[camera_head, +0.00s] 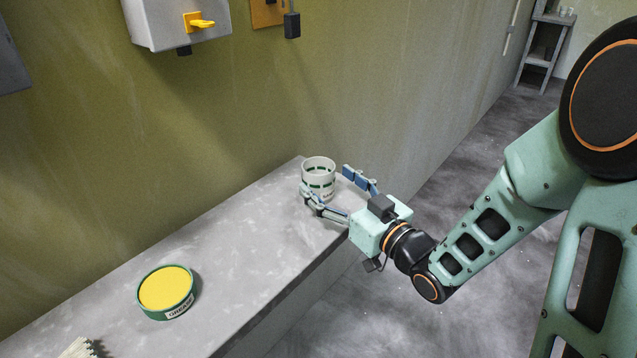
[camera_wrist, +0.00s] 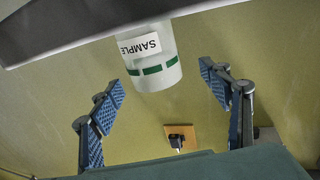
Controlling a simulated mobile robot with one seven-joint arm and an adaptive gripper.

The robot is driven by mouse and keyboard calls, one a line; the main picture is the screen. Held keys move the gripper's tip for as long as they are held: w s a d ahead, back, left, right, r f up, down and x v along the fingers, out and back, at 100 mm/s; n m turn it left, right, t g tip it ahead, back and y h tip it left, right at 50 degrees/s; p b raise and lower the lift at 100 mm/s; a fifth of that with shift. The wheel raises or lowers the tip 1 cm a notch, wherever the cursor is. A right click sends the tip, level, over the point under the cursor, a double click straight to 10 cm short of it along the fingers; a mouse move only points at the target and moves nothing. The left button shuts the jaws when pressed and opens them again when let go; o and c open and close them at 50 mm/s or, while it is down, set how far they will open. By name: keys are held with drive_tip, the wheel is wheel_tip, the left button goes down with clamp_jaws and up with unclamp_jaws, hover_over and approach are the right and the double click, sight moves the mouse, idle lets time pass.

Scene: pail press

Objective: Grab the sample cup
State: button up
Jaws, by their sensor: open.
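The sample cup (camera_head: 318,172) is white with green bands and stands on the far end of the grey ledge, near the wall. In the wrist view the cup (camera_wrist: 152,62) appears upside down, with its SAMPLE label facing the camera. My gripper (camera_head: 326,183) is open at the cup, with one finger at the cup's lower front and the other off to its right. In the wrist view the blue-padded fingers of my gripper (camera_wrist: 161,80) spread wide to either side of the cup, with clear gaps. No contact with the cup shows.
A green tub with a yellow top, labelled GREASE (camera_head: 165,291), sits on the nearer part of the ledge (camera_head: 240,240). A pale toothed object (camera_head: 78,349) is cut off at the bottom edge. A grey box with a yellow handle (camera_head: 180,22) hangs on the wall above.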

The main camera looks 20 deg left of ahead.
sight(319, 172)
drive_tip(key=x, duration=0.5)
drive_tip(key=shift+w+d+f, duration=0.15)
drive_tip(key=shift+w+d, duration=0.05)
drive_tip(key=shift+d, duration=0.05)
drive_tip(key=c, duration=1.1)
drive_tip(key=shift+c, duration=0.2)
